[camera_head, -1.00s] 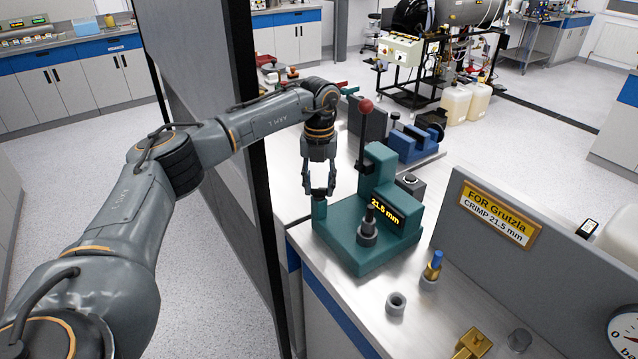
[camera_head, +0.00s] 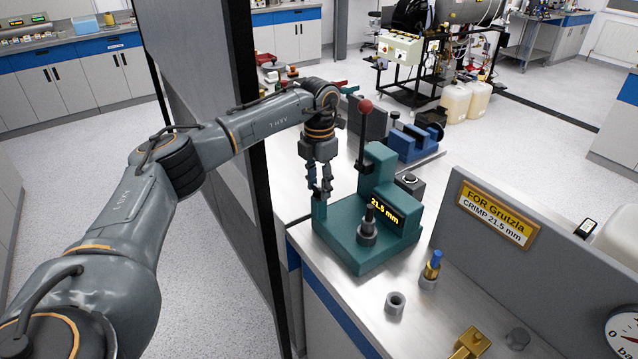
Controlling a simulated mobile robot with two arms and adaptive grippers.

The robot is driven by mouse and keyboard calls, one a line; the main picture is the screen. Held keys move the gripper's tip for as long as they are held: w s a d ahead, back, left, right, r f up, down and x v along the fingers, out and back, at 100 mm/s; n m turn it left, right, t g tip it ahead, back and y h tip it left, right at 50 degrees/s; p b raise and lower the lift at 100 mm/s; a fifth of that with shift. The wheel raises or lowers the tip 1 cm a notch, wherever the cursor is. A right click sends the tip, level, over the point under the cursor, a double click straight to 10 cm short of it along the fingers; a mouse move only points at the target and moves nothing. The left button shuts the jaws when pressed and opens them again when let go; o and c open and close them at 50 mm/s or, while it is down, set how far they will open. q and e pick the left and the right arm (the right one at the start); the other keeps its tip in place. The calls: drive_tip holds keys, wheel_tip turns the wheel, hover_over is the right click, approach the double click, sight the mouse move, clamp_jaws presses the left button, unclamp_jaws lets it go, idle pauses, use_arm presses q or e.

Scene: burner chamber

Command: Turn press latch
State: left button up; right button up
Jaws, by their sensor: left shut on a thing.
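The teal press (camera_head: 345,243) stands on the metal bench. It has a raised column (camera_head: 378,165), a lever with a red ball knob (camera_head: 365,106) and a "21.5 mm" display (camera_head: 384,211). A small teal upright piece (camera_head: 319,210), which looks like the latch, stands at the base's left back corner. My left gripper (camera_head: 321,192) points down from above and is shut on the top of this upright piece. The fingers are seen nearly edge-on and partly hide its top. My right gripper is not in view.
A grey ring (camera_head: 396,303), a blue-tipped brass part (camera_head: 432,265) and a brass block (camera_head: 470,343) lie on the front of the bench. A grey panel with a yellow crimp sign (camera_head: 497,214) stands at right. A dark blue vise-like device (camera_head: 413,143) is behind the press.

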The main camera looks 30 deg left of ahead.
sight(319, 188)
use_arm(q)
drive_tip(key=shift+r+m, duration=0.1)
drive_tip(key=shift+m, duration=0.4)
drive_tip(key=o, duration=1.2)
drive_tip(key=shift+c, duration=0.2)
wheel_tip(319, 188, up, 12)
